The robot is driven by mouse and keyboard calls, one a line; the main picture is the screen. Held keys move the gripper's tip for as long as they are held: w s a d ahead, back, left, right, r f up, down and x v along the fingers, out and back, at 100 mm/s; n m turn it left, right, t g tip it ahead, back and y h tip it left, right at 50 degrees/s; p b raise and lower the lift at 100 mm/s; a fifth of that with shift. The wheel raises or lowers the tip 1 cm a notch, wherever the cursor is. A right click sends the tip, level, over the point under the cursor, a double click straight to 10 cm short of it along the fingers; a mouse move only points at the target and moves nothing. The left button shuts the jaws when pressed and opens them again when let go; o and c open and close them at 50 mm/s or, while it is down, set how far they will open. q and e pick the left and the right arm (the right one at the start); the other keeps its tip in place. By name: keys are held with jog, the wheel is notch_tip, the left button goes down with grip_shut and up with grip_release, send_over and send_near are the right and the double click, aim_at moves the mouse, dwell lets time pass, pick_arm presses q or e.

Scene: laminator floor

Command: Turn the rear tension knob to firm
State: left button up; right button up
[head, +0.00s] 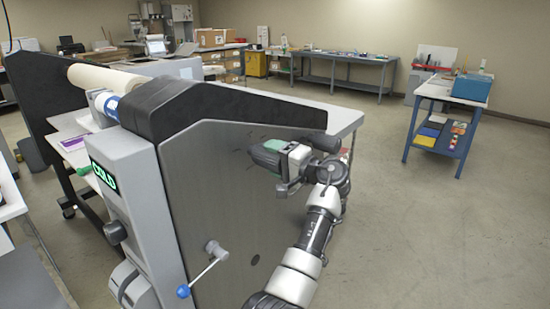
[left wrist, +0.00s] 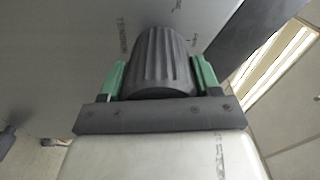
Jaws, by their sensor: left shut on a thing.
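In the left wrist view a dark grey ribbed knob (left wrist: 160,58) sticks out from the laminator's grey side panel (left wrist: 60,60). Printed lettering beside it seems to read TENSION. My left gripper (left wrist: 160,80) has its green fingers on both sides of the knob, shut on it. In the head view my left gripper (head: 272,155) is at the upper part of the side panel (head: 205,160), and it mostly hides the knob there. I cannot read the knob's setting. My right gripper is in neither view.
A crank with a blue ball (head: 183,291) sticks out low on the panel. The end cover carries a lit COLD sign (head: 103,174) and a black knob (head: 115,231). The floor (head: 430,230) between is clear.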

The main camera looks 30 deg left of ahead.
pick_arm(q)
jog(key=o, duration=0.7)
jog(key=shift+r, duration=0.1)
jog(key=shift+o, duration=1.1)
jog(key=d+b, duration=0.3)
jog(key=d, duration=0.7)
jog(key=shift+s+d+b, duration=0.35)
jog(key=shift+b, duration=0.05)
